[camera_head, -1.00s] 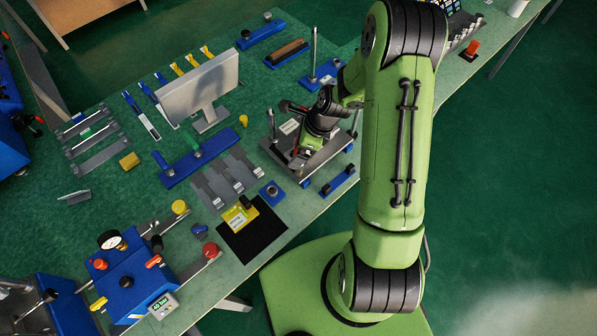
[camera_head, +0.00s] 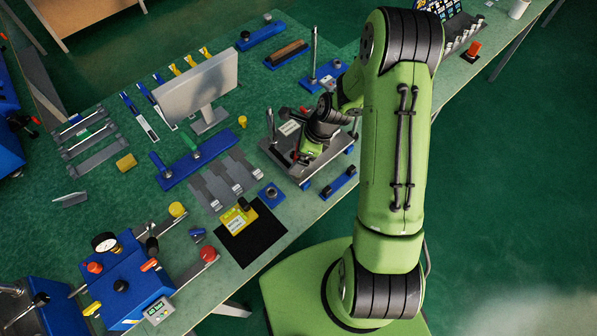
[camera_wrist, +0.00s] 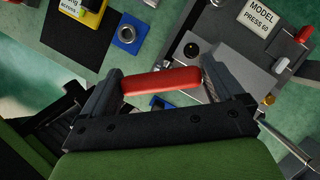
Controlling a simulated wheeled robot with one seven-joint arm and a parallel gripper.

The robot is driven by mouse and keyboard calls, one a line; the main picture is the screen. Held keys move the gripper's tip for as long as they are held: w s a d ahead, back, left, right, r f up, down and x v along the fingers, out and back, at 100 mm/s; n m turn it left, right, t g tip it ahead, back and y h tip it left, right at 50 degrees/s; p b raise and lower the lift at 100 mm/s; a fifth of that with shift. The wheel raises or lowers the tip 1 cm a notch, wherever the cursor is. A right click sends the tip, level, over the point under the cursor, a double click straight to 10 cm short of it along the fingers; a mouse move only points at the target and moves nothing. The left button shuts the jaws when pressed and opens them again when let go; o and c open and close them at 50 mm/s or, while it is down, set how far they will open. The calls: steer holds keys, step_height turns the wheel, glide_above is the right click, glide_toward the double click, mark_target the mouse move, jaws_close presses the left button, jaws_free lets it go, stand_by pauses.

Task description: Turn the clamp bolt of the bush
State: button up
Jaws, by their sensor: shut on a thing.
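My gripper (camera_wrist: 162,82) is shut on a red bar-shaped handle (camera_wrist: 160,80), which lies crosswise between the two dark fingers in the wrist view. I take this handle to be that of the clamp bolt; the bolt's shaft and the bush are not clearly visible. Behind it is a grey metal plate with a label reading "MODEL PRESS 60" (camera_wrist: 262,18). In the head view my gripper (camera_head: 304,158) is low over the press base (camera_head: 282,148) near the bench's edge, and my wrist hides most of the grip.
A blue block with a round ring (camera_wrist: 127,36) lies beside the press; it also shows in the head view (camera_head: 271,194). A black mat (camera_head: 252,232) with a yellow-labelled item lies nearby.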

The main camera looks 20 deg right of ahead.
steer(key=shift+f+b, duration=0.55)
steer(key=shift+f, duration=0.25)
steer(key=n+g, duration=0.1)
steer(key=n, duration=0.1)
steer(key=n+g, duration=0.1)
steer(key=n, duration=0.2)
steer(key=shift+w+y+p, duration=0.1)
steer(key=shift+y+p, duration=0.2)
steer(key=shift+p, duration=0.1)
steer(key=n+g, duration=0.1)
steer(key=n, duration=0.3)
steer(key=shift+g, duration=0.3)
steer(key=n+g, duration=0.1)
steer(key=n, duration=0.2)
steer(key=shift+h, duration=0.4)
steer(key=shift+m+t, duration=0.4)
steer(key=shift+m, duration=0.5)
